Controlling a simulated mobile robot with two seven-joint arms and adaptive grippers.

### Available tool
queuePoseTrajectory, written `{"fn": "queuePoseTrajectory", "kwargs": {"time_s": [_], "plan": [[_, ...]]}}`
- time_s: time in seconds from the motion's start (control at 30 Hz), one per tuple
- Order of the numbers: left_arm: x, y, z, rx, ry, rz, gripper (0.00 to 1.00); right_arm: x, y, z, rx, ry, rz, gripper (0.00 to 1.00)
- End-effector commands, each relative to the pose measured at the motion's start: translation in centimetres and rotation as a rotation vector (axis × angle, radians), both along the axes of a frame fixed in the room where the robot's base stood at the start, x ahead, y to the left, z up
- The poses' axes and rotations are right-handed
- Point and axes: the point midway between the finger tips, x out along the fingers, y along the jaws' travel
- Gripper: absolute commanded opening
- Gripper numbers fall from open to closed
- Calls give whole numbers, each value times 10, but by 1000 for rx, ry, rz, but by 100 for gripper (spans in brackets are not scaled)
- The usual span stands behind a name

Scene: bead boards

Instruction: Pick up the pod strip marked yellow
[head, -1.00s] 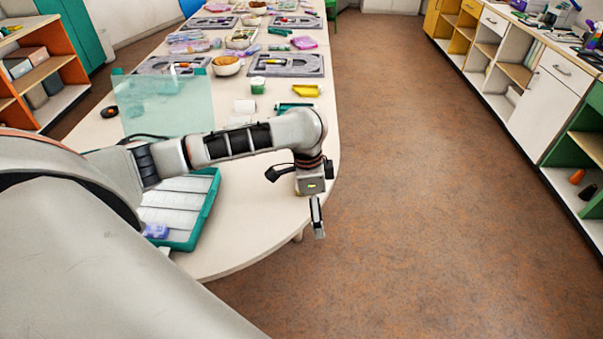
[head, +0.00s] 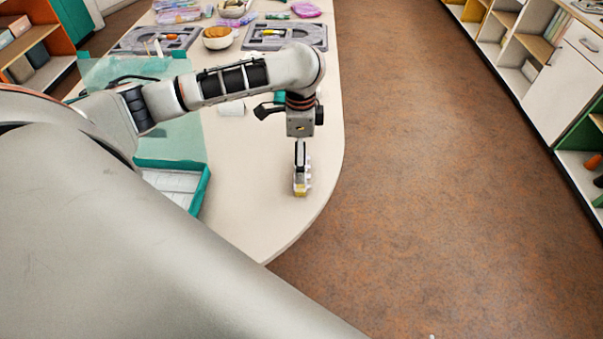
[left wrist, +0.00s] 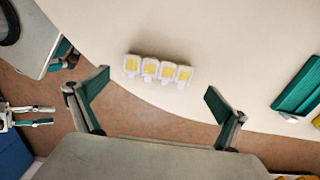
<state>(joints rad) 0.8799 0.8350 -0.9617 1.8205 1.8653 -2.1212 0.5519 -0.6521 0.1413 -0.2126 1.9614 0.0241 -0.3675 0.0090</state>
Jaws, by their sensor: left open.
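The pod strip marked yellow (left wrist: 158,70) is a short row of white pods with yellow squares. It lies on the pale table near its curved edge. My left gripper (left wrist: 157,82) is open in the left wrist view, a finger on either side of the strip's near side. The strip lies roughly between and beyond the fingertips, with no visible contact. In the head view my left gripper (head: 301,165) points down right at the strip (head: 300,190), partly covering it. What looks like my right gripper (left wrist: 36,115) shows at the left wrist view's left edge; its opening is unclear.
A teal-edged tray (head: 202,190) stands left on the table (head: 245,185), partly behind my arm. A teal item (left wrist: 298,90) lies right of the strip in the left wrist view. Bowls and grey boards (head: 285,35) are farther back. Floor lies beyond the curved edge.

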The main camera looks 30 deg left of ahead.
Motion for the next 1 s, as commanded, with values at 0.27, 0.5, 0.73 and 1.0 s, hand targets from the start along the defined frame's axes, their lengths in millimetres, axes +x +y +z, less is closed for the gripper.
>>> {"fn": "queuePoseTrajectory", "kwargs": {"time_s": [0.27,0.5,0.73,1.0], "plan": [[-1,-7,-43,-1,5,0,100,-9,-1,-31,-8,25,2,40],[1,-6,-51,0,-2,-1,100,2,-4,-21,-17,-1,2,40],[1,-6,-50,0,-2,-1,82,5,-4,-18,-16,-8,1,40],[1,-6,-50,0,-2,-1,68,3,-4,-21,-16,-2,0,40]]}}
